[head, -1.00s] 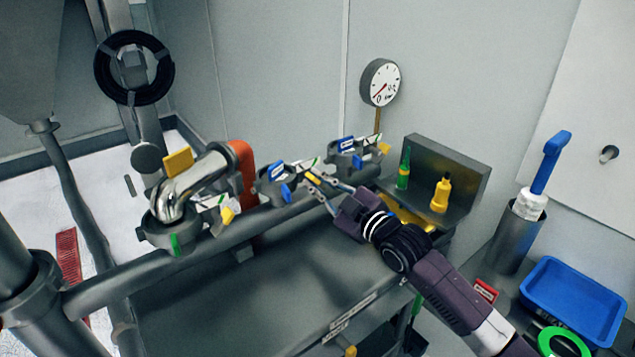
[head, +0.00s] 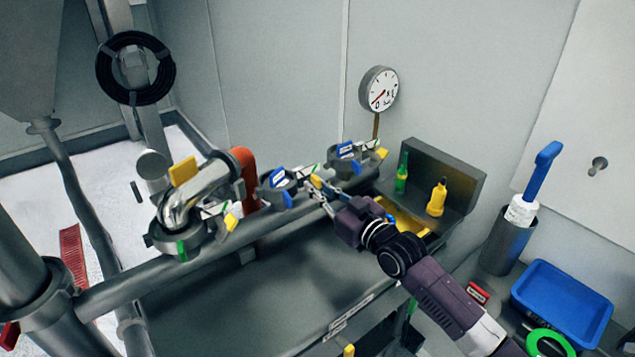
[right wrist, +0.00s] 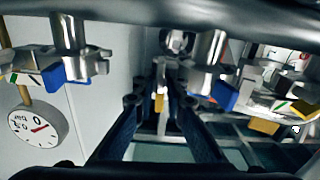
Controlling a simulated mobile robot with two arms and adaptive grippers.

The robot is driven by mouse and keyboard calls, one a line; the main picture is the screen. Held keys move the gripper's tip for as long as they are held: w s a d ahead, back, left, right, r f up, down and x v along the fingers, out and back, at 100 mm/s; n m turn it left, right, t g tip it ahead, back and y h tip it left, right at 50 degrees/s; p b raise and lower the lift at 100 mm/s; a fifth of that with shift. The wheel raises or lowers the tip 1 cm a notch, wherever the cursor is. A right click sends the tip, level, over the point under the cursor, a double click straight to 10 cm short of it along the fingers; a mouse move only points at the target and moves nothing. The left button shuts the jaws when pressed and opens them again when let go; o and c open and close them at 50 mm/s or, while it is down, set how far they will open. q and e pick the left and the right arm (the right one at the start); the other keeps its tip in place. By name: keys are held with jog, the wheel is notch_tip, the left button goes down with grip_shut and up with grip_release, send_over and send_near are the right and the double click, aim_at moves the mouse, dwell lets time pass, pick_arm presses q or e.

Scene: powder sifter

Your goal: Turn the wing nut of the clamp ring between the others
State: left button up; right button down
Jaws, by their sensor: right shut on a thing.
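Three clamp rings sit in a row along the grey pipe in the head view: the near one (head: 165,238) at left, the middle one (head: 272,184) and the far one (head: 347,162). Each outer ring has a yellow wing nut, one at the near ring (head: 231,221) and one at the far ring (head: 381,153). My right gripper (head: 318,186) is at the right side of the middle ring. In the right wrist view its dark fingers are closed around the middle ring's wing nut, whose yellow part (right wrist: 159,103) shows between them. The fingers partly hide it. My left gripper is out of view.
A round gauge (head: 379,90) stands behind the far ring. A grey bin (head: 447,160) with green and yellow bottles is just beyond my right wrist. A blue tray (head: 562,300) lies at the lower right. The bench top (head: 260,275) in front is bare.

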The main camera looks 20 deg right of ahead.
jog(key=m+p, duration=0.1)
jog(key=m, duration=0.3)
jog(key=shift+r+m, duration=0.1)
jog(key=shift+m, duration=0.3)
jog(key=m+p, duration=0.1)
jog(key=m, duration=0.3)
jog(key=shift+m, duration=0.3)
jog(key=c, duration=2.1)
grip_release()
jog(key=shift+d, duration=0.1)
jog(key=v, duration=1.2)
